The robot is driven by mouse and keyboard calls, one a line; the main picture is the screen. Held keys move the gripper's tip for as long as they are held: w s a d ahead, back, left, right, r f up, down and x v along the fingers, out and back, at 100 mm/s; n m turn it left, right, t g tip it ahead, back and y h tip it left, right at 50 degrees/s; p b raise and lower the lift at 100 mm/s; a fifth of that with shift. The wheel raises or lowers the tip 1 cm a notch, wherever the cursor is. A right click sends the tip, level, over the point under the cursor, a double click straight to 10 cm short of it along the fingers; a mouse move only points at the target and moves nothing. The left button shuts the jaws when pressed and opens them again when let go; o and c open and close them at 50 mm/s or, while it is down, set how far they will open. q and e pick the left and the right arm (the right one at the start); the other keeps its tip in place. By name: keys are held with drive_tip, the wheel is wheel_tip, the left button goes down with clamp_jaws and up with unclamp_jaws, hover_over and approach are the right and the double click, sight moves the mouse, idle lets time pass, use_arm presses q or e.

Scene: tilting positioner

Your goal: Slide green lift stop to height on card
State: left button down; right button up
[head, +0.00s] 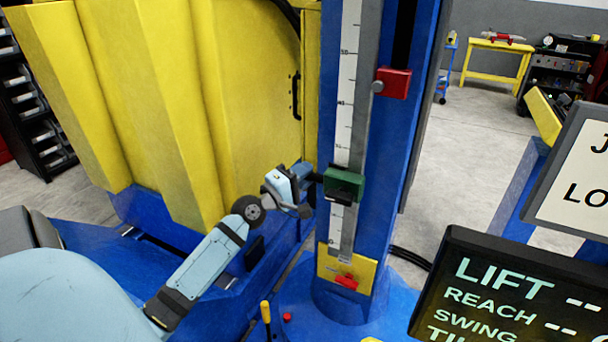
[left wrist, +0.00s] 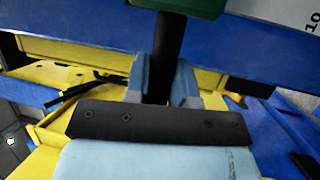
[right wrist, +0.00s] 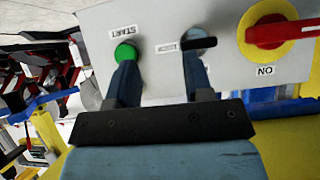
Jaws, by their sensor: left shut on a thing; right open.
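The green lift stop (head: 343,184) sits on the white scale (head: 346,110) of the blue column, low down, below a red stop (head: 393,83). My left gripper (head: 309,178) is shut on the stop's black handle, which sticks out to the left. In the left wrist view the black handle (left wrist: 170,45) runs between the fingers to the green block (left wrist: 182,6). A card (head: 578,185) at the right is cut off, so its height is not readable. My right gripper (right wrist: 160,80) is open before a grey panel and not visible in the head view.
The panel (right wrist: 225,75) bears a green START button (right wrist: 125,53), a black switch (right wrist: 199,43) and a red rotary knob (right wrist: 272,30). A dark display (head: 510,290) reads LIFT with dashes. A yellow ribbed cover (head: 150,90) stands left of the column.

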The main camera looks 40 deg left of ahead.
use_arm(q)
drive_tip(key=c, duration=1)
unclamp_jaws()
drive_tip(key=shift+w, duration=0.1)
drive_tip(key=b+v, duration=0.5)
drive_tip(key=v, duration=0.7)
drive_tip(key=shift+r, duration=0.1)
drive_tip(key=shift+d, duration=0.15)
